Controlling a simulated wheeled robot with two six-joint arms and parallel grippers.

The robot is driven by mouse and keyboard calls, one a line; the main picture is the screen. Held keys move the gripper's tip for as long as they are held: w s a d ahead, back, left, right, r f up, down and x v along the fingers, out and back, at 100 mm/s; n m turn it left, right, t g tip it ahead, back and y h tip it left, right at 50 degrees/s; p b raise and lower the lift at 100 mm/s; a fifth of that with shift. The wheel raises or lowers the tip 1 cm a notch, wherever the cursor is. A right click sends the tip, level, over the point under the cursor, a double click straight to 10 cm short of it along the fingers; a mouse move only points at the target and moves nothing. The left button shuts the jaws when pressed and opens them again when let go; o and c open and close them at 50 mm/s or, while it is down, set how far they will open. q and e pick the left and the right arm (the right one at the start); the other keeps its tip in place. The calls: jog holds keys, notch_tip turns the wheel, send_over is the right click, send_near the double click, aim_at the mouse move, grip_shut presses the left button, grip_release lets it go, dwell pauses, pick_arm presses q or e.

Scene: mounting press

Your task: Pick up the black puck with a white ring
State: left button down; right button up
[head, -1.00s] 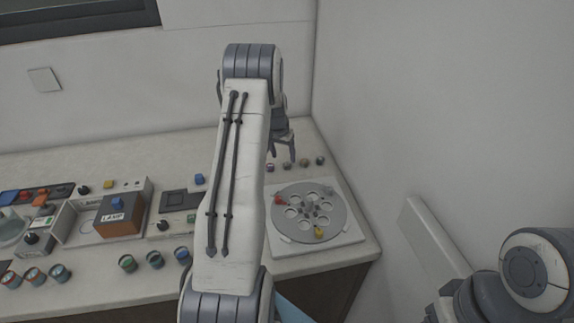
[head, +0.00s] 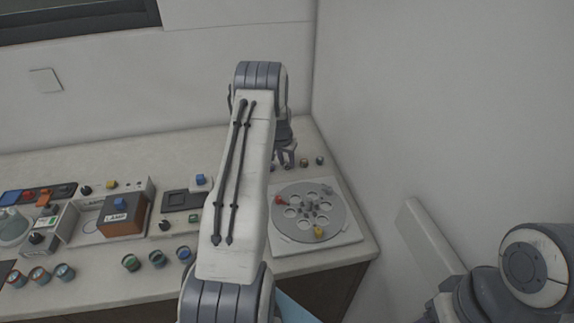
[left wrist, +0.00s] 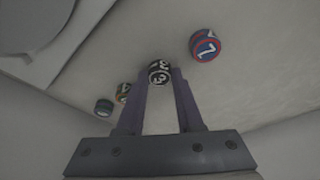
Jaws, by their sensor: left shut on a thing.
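My left gripper (head: 287,163) reaches down to the row of small pucks behind the round disc plate. In the left wrist view its two fingers (left wrist: 160,78) are shut on a black puck with white markings (left wrist: 159,72), which sits between the fingertips. In the head view the fingers mostly hide this puck. I cannot tell whether it is clear of the counter. My right gripper is not in view.
Other pucks stand close by: a blue and red one (left wrist: 205,46), a dark one with orange (left wrist: 123,92) and a grey-blue one (left wrist: 103,105). The disc plate (head: 345,240) lies in front. A wall rises on the right. Control boxes, including an orange lamp box (head: 124,226), stand left.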

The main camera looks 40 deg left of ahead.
pick_arm(q)
jog(key=shift+r, duration=0.15)
jog(key=shift+r, duration=0.35)
jog(key=r+b, duration=0.1)
jog(key=r, duration=0.1)
jog(key=d+r+b, duration=0.1)
jog(key=shift+d+r, duration=0.15)
jog(key=shift+r, duration=0.2)
jog(key=s+d+r+b, duration=0.1)
jog(key=d+r+b, duration=0.1)
jog(key=d+r, duration=0.4)
jog(key=d, duration=0.4)
jog(key=shift+s+d+r, duration=0.15)
jog(key=shift+r, duration=0.05)
jog(key=c, duration=1.5)
grip_release()
grip_shut()
